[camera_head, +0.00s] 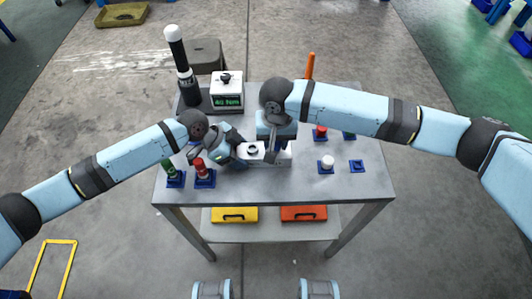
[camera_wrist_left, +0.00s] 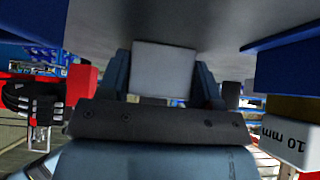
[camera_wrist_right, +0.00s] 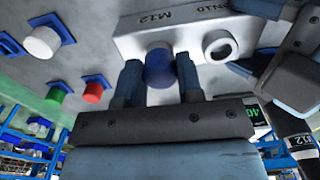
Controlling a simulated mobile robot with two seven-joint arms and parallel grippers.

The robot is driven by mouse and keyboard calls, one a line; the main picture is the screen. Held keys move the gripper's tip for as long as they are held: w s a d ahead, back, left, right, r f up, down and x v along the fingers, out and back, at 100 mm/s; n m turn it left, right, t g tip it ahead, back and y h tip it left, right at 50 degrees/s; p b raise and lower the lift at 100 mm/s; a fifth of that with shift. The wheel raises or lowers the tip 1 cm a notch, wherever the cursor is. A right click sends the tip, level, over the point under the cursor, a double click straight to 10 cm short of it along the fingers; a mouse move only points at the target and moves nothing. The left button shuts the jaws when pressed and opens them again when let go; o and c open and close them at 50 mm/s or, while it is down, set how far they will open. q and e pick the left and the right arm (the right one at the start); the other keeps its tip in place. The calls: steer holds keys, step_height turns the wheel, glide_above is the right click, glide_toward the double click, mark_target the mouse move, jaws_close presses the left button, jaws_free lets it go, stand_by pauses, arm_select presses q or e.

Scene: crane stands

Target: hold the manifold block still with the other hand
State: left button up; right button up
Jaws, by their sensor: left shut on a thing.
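The manifold block (camera_head: 278,159) is a pale grey block on the table, marked M12 in the right wrist view (camera_wrist_right: 190,30), with a dark round port visible on top. My left gripper (camera_head: 238,154) comes from the left and is shut on its end; in the left wrist view the grey end (camera_wrist_left: 163,70) lies between the two fingers. My right gripper (camera_head: 271,152) reaches down over the block. How deep the plug sits is hidden.
A green-capped part (camera_head: 170,167) and a red-capped part (camera_head: 200,168) stand on blue holders near the left gripper. A white-capped part (camera_head: 326,164) and an empty-looking blue holder (camera_head: 357,166) are to the right. A torque display box (camera_head: 227,92) and a black tool (camera_head: 184,70) stand behind.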

steer(key=c, duration=0.3)
steer(key=shift+c, duration=0.2)
steer(key=shift+r, duration=0.1)
steer(key=n, duration=0.5)
stand_by(0.3)
steer(key=shift+n, duration=0.7)
steer(key=n, duration=0.4)
steer(key=shift+r, duration=0.1)
